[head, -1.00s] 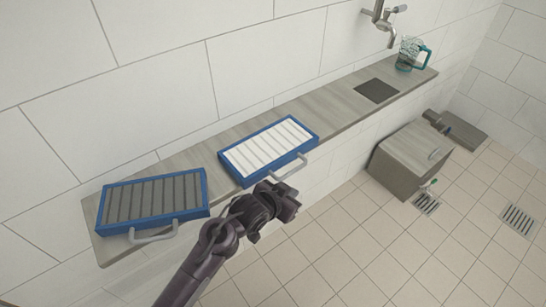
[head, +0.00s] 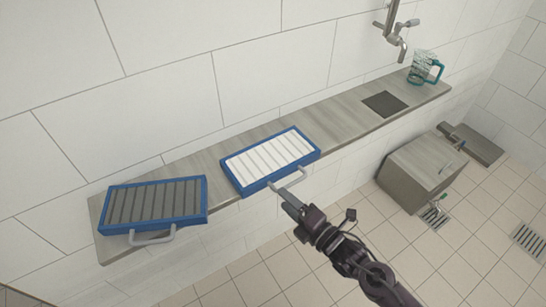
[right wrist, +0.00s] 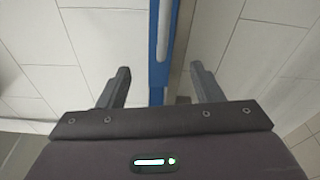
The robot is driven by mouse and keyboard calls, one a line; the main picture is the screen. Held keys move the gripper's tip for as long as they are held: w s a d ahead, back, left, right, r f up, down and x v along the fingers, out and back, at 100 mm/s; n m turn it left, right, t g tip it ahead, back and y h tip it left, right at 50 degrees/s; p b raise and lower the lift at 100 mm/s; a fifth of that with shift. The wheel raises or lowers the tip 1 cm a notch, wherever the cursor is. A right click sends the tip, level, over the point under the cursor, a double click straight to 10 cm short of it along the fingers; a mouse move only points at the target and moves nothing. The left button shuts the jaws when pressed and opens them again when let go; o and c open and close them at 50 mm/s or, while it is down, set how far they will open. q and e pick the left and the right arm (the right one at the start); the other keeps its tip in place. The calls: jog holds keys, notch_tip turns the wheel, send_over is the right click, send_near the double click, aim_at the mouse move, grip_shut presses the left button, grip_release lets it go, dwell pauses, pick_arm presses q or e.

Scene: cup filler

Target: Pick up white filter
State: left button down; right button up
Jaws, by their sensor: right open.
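The white filter (head: 270,159), a white slatted panel in a blue frame with a grey handle (head: 288,181) on its near side, lies on the wall shelf. My right gripper (head: 287,199) is open and empty just below and in front of that handle. In the right wrist view its fingers (right wrist: 162,82) are spread. The blue frame edge (right wrist: 154,45) and the pale handle (right wrist: 166,32) show upright between and beyond them, with no visible grip. My left gripper is not in view.
A grey filter (head: 154,203) in a blue frame lies at the shelf's left end. The shelf (head: 345,120) holds a dark square plate (head: 384,104) and a teal-handled jug (head: 424,68) under a wall tap (head: 397,32). A grey box (head: 421,172) stands on the floor at right.

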aim_at(274, 187)
jog(key=p+x, duration=0.2)
jog(key=x, duration=0.3)
jog(key=shift+w+r, duration=0.15)
jog(key=shift+w, duration=0.1)
jog(key=shift+w+a, duration=0.25)
jog(key=shift+w, duration=0.05)
jog(key=shift+f, duration=0.2)
jog(key=shift+s, duration=0.1)
jog(key=shift+r, duration=0.1)
jog(key=c, duration=1.2)
